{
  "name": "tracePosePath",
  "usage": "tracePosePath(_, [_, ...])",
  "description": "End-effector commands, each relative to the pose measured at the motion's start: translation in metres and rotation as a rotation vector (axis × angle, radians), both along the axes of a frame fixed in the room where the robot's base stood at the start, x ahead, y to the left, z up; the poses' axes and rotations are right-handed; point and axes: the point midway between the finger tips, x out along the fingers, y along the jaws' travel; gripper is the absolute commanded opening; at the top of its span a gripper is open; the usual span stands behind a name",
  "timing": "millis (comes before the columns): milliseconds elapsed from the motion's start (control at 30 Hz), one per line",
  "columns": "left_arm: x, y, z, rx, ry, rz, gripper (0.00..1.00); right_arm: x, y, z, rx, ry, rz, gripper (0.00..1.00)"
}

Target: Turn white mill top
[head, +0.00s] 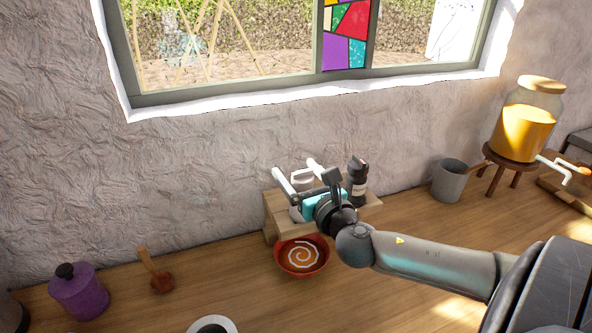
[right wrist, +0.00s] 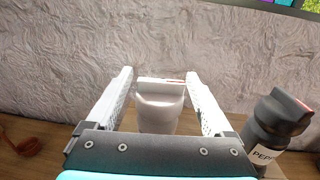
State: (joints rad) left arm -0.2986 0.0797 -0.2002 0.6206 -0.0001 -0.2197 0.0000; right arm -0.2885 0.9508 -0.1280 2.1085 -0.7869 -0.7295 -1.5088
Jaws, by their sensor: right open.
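The white mill (right wrist: 158,112) stands upright between the spread fingers of my right gripper (right wrist: 158,76), with a gap on each side. Its top (right wrist: 160,88) is a flat white bar with a small red mark. In the head view my right gripper (head: 296,168) reaches over the wooden stand (head: 270,216), and its fingers and wrist hide much of the white mill (head: 301,177). The right gripper is open and holds nothing. My left gripper is not in view.
A dark pepper mill (head: 357,182) stands right of the white one, close to my right gripper. A red bowl (head: 302,272) with a white spiral sits in front of the stand. A purple jar (head: 78,292), grey mug (head: 449,182) and glass dispenser (head: 524,130) stand farther off. The wall is behind.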

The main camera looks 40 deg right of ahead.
Motion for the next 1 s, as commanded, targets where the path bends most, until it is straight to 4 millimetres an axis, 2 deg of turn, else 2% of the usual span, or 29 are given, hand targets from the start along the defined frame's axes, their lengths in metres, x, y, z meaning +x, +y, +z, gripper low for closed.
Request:
tracePosePath(200, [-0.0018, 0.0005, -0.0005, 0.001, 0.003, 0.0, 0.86, 0.0087, -0.0016, 0.0001, 0.001, 0.0, 0.001, 0.86])
tracePosePath(500, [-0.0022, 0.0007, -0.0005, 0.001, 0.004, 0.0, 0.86, 0.0092, -0.0017, 0.0, 0.001, 0.001, 0.001, 0.85])
tracePosePath(1000, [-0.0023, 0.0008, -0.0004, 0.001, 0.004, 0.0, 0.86, 0.0091, -0.0017, 0.0, 0.001, 0.001, 0.001, 0.29])
